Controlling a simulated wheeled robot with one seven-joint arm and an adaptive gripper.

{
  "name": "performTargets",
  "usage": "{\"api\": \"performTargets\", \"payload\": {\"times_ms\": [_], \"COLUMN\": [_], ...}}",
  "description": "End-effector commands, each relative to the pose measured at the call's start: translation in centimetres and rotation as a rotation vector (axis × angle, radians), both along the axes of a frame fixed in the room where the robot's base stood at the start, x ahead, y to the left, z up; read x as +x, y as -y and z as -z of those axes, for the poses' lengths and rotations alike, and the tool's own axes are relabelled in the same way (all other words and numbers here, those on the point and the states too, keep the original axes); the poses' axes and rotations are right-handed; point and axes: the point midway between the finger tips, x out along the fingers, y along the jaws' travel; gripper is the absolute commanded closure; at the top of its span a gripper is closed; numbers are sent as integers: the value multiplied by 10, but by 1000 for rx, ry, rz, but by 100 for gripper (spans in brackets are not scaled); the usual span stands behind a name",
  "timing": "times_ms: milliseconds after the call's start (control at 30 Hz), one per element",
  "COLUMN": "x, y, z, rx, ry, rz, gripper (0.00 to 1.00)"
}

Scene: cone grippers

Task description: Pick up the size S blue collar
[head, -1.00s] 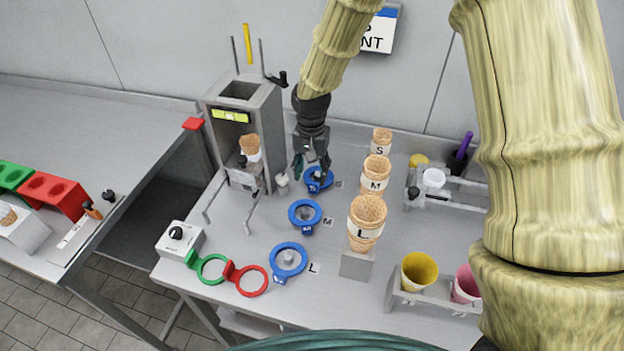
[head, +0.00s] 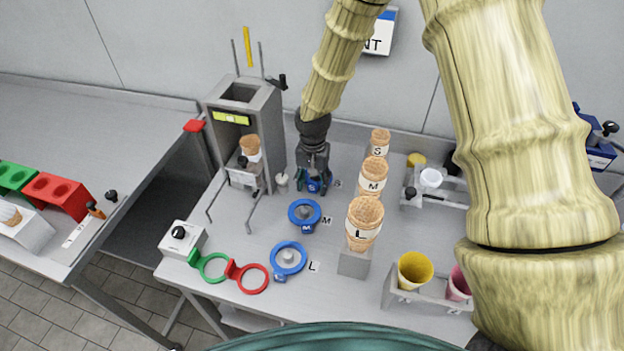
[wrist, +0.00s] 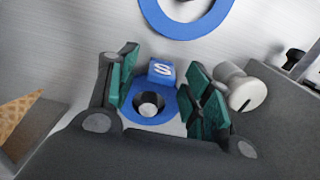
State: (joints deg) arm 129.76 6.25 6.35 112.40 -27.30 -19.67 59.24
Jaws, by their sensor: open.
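The size S blue collar (wrist: 152,106) lies on the table in the wrist view, with a tab marked S and a grey peg in its ring. It also shows in the head view (head: 314,186), mostly hidden by my gripper. My gripper (head: 314,188) is open above it. In the wrist view my gripper's (wrist: 163,88) green-padded fingers stand on either side of the collar, with the S tab between them. I cannot tell whether the fingers touch it.
The M collar (head: 304,215) and L collar (head: 289,258) lie nearer. Cones on stands (head: 362,222) are to the right.

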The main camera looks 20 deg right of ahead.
Motion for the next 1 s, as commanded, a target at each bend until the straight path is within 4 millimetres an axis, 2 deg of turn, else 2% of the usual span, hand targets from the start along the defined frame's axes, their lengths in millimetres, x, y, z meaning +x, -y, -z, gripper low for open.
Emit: {"api": "performTargets", "payload": {"times_ms": [33, 67, 300, 733, 867, 1000], "x": [0, 0, 0, 0, 1, 1], "y": [0, 0, 0, 0, 0, 0], "z": [0, 0, 0, -5, -17, -37], "rx": [0, 0, 0, 0, 1, 1], "ry": [0, 0, 0, 0, 3, 4], "rz": [0, 0, -1, -1, 1, 1], "gripper": [50, 55, 99, 99, 99, 99]}}
